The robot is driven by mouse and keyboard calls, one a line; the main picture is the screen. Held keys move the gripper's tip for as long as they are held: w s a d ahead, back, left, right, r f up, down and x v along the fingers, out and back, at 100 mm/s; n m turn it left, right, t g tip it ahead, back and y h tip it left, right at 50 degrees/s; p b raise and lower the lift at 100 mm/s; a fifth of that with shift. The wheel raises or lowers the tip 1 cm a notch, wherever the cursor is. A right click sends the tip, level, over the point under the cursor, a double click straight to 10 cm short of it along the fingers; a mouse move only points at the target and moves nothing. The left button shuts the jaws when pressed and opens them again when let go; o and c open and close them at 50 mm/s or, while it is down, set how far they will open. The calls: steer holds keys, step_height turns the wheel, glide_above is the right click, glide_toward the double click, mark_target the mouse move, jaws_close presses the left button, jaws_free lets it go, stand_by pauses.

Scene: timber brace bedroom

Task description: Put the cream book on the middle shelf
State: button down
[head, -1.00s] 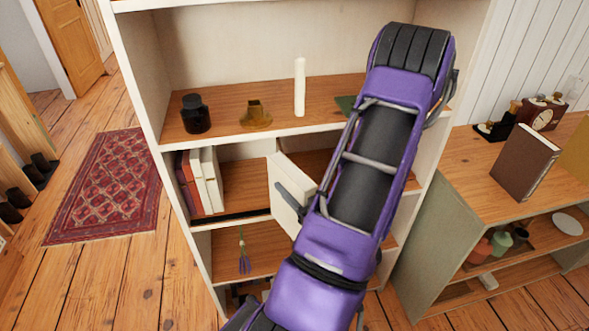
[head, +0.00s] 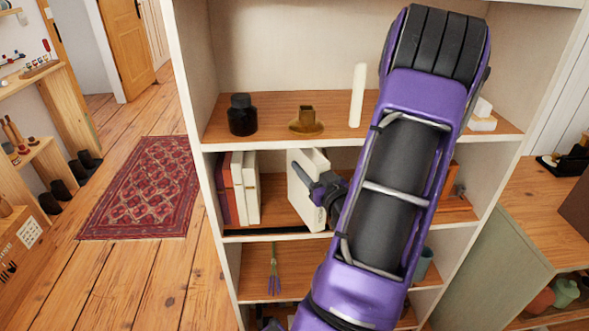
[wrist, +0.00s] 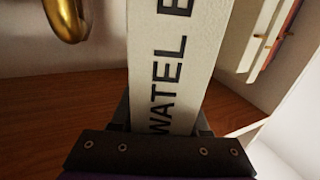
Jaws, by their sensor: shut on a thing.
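The cream book (head: 305,200) stands upright in the middle shelf (head: 272,190) of the white bookcase, in the head view. My gripper (head: 325,188) is shut on it, and my purple arm reaches in from the lower right. In the wrist view the cream book (wrist: 168,60) fills the space between my fingers, with dark lettering on its spine. Wooden shelf board shows beneath and beside it. I cannot tell whether the book's bottom touches the board.
Red and cream books (head: 240,188) stand at the left end of this shelf, with a gap before the held book. A brass object (wrist: 66,18) is close by in the wrist view. A dark jar (head: 242,115), brass piece (head: 306,121) and white candle (head: 357,95) stand on the shelf above.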

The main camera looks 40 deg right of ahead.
mark_target(293, 152)
steer(key=x, duration=0.7)
steer(key=shift+w, duration=0.15)
steer(key=shift+f+b, duration=0.3)
steer(key=shift+f, duration=1.65)
steer(key=shift+c, duration=2)
jaws_free()
steer(key=shift+r, duration=0.15)
steer(key=v, duration=1.2)
